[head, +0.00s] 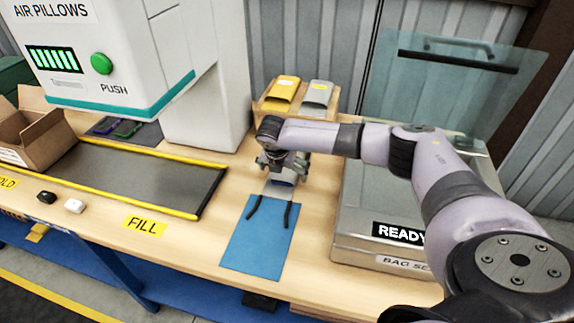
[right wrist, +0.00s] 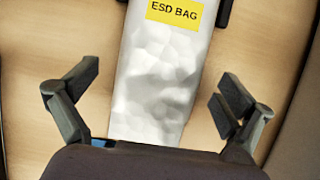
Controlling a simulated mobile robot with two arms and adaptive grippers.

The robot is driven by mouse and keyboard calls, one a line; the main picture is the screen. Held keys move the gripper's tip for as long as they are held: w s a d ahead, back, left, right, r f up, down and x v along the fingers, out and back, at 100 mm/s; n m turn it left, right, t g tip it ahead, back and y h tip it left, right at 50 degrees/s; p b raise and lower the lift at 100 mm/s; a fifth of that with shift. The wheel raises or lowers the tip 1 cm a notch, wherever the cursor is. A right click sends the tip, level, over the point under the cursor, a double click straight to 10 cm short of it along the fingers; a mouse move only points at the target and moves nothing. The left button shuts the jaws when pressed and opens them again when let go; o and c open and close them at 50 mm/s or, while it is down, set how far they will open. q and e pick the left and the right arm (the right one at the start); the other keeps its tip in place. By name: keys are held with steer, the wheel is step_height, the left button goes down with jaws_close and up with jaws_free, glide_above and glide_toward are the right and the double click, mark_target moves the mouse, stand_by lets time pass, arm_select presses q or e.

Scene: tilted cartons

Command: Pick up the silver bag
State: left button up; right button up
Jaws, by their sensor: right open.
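The silver bag (right wrist: 155,85) fills the middle of the right wrist view, with a yellow "ESD BAG" label at its top. It lies over bare wood between the fingers. My right gripper (right wrist: 157,100) is open, with one finger to each side of the bag and visible gaps between. In the head view my right gripper (head: 282,166) is low over the table, just beyond a blue mat (head: 255,243). It hides most of the silver bag (head: 277,190) there. My left gripper is out of view.
A wooden rack (head: 268,103) at the back holds a yellow pouch (head: 285,88) and a silver-grey one (head: 318,93). A bag sealer (head: 350,236) with a raised clear lid stands to the right. A yellow-edged conveyor (head: 140,180) and open carton (head: 45,135) are left.

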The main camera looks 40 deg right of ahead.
steer(key=c, duration=1.2)
steer(key=shift+r, duration=0.1)
